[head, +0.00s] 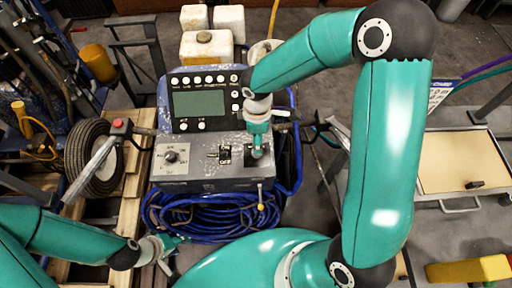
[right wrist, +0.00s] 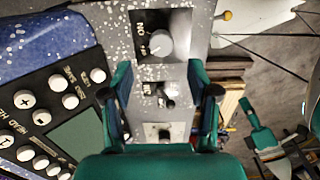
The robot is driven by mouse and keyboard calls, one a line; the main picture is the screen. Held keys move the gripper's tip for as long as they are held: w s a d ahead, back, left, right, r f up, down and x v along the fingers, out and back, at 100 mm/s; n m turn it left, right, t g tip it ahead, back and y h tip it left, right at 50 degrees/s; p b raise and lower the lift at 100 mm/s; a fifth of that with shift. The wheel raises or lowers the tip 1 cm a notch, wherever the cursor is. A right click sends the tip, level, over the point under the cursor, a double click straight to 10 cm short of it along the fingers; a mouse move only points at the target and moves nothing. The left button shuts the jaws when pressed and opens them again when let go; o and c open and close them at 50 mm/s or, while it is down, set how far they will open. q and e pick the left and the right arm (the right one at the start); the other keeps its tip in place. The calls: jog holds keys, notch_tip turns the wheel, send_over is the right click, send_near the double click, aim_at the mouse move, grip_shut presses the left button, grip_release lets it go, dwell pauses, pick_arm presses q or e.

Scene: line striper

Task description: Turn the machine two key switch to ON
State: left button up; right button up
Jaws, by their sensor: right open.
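The machine's grey speckled switch box (head: 200,170) sits below a dark display panel. In the right wrist view, a round grey switch knob (right wrist: 160,44) stands on a black plate marked ON. I cannot read which way it points. My right gripper (head: 258,150) hangs over the right part of the box and hides that plate in the head view. In the right wrist view its fingers (right wrist: 160,82) are apart and empty, with the knob beyond the tips. Small black toggles (head: 224,155) are at the middle of the box. My left gripper (head: 168,252) is at lower left, apart from the machine, its fingers spread.
Another dial (head: 171,156) is on a white plate at the box's left. The display panel (head: 200,103) with several buttons rises behind. A coiled blue hose (head: 215,215) lies in front. A wheel (head: 92,158) is at left, a tan-topped cart (head: 465,160) at right.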

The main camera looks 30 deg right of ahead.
notch_tip(320, 180, down, 7)
jog(key=shift+r, duration=0.15)
grip_shut()
jog(key=shift+m+b, duration=0.8)
jog(key=shift+b, duration=0.6)
jog(key=m+b, duration=0.6)
jog(key=b, duration=0.1)
jog(key=shift+r+m+b, duration=0.1)
jog(key=shift+m+b, duration=1.6)
jog(key=shift+m, duration=0.5)
